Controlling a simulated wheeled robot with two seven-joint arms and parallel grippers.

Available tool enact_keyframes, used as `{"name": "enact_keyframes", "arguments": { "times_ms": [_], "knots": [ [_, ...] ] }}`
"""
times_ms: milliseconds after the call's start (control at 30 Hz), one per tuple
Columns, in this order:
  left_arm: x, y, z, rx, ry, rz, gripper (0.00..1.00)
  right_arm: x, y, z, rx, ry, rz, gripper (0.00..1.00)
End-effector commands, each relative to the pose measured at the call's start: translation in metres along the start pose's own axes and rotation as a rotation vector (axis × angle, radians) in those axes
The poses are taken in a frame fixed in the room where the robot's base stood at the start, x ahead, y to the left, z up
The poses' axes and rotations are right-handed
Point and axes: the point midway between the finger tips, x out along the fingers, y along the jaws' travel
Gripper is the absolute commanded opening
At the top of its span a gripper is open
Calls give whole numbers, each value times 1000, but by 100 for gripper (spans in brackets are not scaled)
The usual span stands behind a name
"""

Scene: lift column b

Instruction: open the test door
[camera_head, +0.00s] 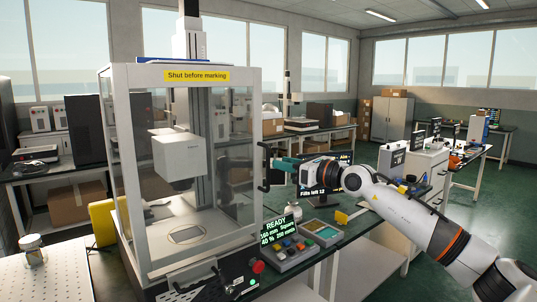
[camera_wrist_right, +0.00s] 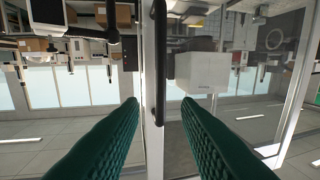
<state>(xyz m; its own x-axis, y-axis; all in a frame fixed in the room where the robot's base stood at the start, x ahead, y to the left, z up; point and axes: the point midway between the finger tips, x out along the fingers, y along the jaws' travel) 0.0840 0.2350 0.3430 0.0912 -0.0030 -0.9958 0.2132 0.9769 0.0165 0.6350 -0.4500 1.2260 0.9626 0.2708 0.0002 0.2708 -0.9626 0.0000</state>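The test door (camera_head: 190,130) is the clear front panel of a white-framed enclosure, under a yellow label reading "Shut before marking". It looks shut. Its black upright bar handle (camera_head: 264,168) is at the right edge of the front. In the right wrist view the handle (camera_wrist_right: 159,60) runs down the middle of the picture. My right gripper (camera_head: 274,162) has teal fingers and reaches the handle from the right. In the right wrist view its fingers (camera_wrist_right: 159,103) are apart, one on each side of the handle's line, with gaps showing. My left gripper is not in view.
Inside the enclosure a white box-shaped head (camera_head: 180,157) hangs over the base. A small jar (camera_head: 32,250) stands on the perforated plate (camera_head: 50,275) at left.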

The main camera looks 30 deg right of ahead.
Motion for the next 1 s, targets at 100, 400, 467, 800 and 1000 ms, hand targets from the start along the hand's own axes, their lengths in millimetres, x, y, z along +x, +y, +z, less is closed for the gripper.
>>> {"name": "enact_keyframes", "arguments": {
  "times_ms": [100,400,467,800,1000],
  "knots": [
    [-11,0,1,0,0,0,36,25,-1,-4,4,2,-2,30],
    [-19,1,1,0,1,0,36,59,0,-1,2,0,0,30],
    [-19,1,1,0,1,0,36,62,0,0,0,0,0,30],
    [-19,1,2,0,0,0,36,63,0,0,0,0,0,22],
    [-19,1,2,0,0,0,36,63,0,1,1,0,0,0]
  ]
}}
